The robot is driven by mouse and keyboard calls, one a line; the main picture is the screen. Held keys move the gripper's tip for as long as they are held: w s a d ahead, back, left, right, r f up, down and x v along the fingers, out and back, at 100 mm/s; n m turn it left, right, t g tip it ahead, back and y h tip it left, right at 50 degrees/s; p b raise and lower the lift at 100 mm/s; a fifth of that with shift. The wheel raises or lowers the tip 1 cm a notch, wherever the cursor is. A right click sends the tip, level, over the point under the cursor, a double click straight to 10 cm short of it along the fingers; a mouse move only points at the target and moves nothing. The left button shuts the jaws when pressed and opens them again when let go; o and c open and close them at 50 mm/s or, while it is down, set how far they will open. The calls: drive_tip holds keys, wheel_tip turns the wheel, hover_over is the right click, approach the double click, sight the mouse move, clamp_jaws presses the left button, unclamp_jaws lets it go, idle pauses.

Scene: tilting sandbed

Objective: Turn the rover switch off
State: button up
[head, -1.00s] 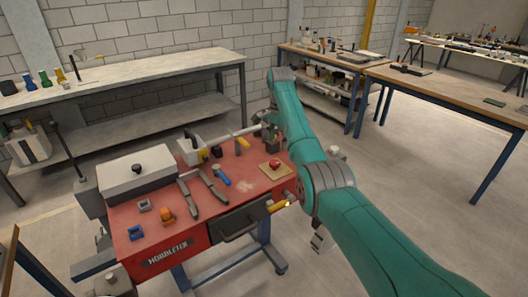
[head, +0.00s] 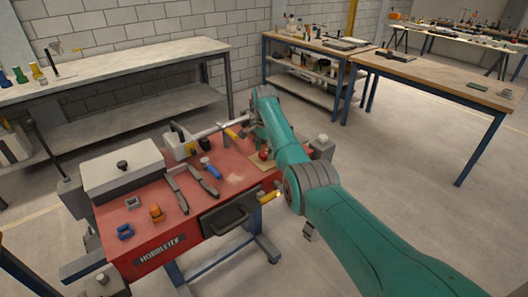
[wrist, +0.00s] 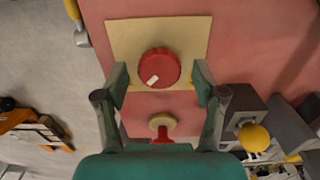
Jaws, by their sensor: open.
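The rover switch looks to be a red round knob (wrist: 159,67) with a short white mark on its face, slanting up to the right. It sits on a beige square plate (wrist: 150,30) on the red top. In the head view the red knob (head: 264,155) shows just left of my arm, on the plate (head: 258,165). My gripper (wrist: 160,73) is open, one finger on each side of the knob in the wrist view, with gaps on both sides. I cannot tell its height above the plate. In the head view my arm hides the fingers.
The red cart top (head: 150,190) holds a grey lidded box (head: 123,168), dark-handled tools (head: 203,180), a blue-handled tool (head: 211,170) and small blue and orange parts. A smaller red piece with a beige disc (wrist: 162,122) lies between my fingers, nearer the palm. A yellow ball-ended part (wrist: 255,138) is right.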

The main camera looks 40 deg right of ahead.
drive_tip(key=shift+f, duration=0.2)
drive_tip(key=c, duration=1.1)
drive_tip(key=shift+c, duration=0.2)
